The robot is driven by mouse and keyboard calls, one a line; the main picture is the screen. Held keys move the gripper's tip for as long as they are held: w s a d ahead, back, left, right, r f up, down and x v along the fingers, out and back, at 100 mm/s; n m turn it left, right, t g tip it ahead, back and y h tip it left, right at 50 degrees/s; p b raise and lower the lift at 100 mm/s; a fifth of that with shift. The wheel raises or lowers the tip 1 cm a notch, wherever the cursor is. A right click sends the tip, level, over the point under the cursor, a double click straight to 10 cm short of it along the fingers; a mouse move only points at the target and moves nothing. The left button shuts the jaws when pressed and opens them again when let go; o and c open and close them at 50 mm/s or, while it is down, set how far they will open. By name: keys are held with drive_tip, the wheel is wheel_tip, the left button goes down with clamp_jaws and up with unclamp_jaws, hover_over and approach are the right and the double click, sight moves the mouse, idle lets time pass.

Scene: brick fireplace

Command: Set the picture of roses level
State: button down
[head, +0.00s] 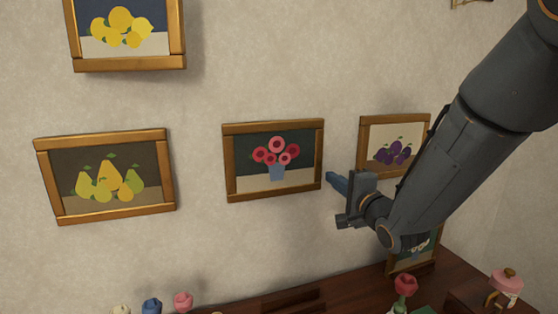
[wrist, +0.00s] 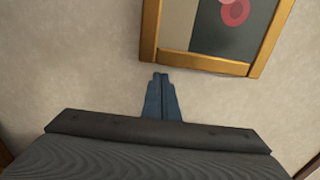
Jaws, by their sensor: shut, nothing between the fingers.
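The picture of roses (head: 273,131) hangs in the middle of the head view, in a gold-brown wooden frame with pink and red flowers in a blue vase. Its lower edge rises to the right in that view; I cannot tell its exact tilt. My gripper (head: 331,178) is just right of its lower right corner, fingers shut and empty. In the wrist view, the shut blue fingertips (wrist: 160,76) lie beside a corner of the picture's frame (wrist: 205,63), with part of a flower showing. I cannot tell whether they touch it.
A pears picture (head: 105,217) hangs left, a lemons picture (head: 130,64) upper left. A plums picture (head: 393,119) hangs close on the right, partly behind my arm. Below is a dark wooden shelf (head: 345,288) with flowers, a leaning picture and a pink-lidded jar (head: 506,282).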

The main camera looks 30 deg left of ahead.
drive_tip(key=shift+w+d, duration=0.25)
drive_tip(key=shift+w, duration=0.05)
drive_tip(key=p+v, duration=0.1)
drive_tip(key=v, duration=0.7)
idle(0.3)
idle(0.4)
drive_tip(key=s+d+f+n+g+h, duration=0.1)
drive_tip(key=d+f+h, duration=0.3)
drive_tip(key=d, duration=0.5)
drive_tip(key=s+d+f+n+g+h, duration=0.15)
drive_tip(key=d+f+h, duration=0.3)
drive_tip(key=d, duration=0.45)
drive_tip(key=d+f+n+g+h, duration=0.1)
drive_tip(key=d+f+h, duration=0.25)
drive_tip(key=d, duration=0.45)
drive_tip(key=s+d+f+n+g+h, duration=0.1)
drive_tip(key=s+d+f+n+g, duration=0.1)
drive_tip(key=s+d, duration=0.3)
drive_tip(key=s+d+f+n+g, duration=0.2)
drive_tip(key=s+d, duration=0.4)
drive_tip(key=s, duration=0.7)
drive_tip(key=f+g+b, duration=0.1)
drive_tip(key=g, duration=0.1)
drive_tip(key=shift+g+h, duration=0.35)
drive_tip(key=shift+h, duration=0.05)
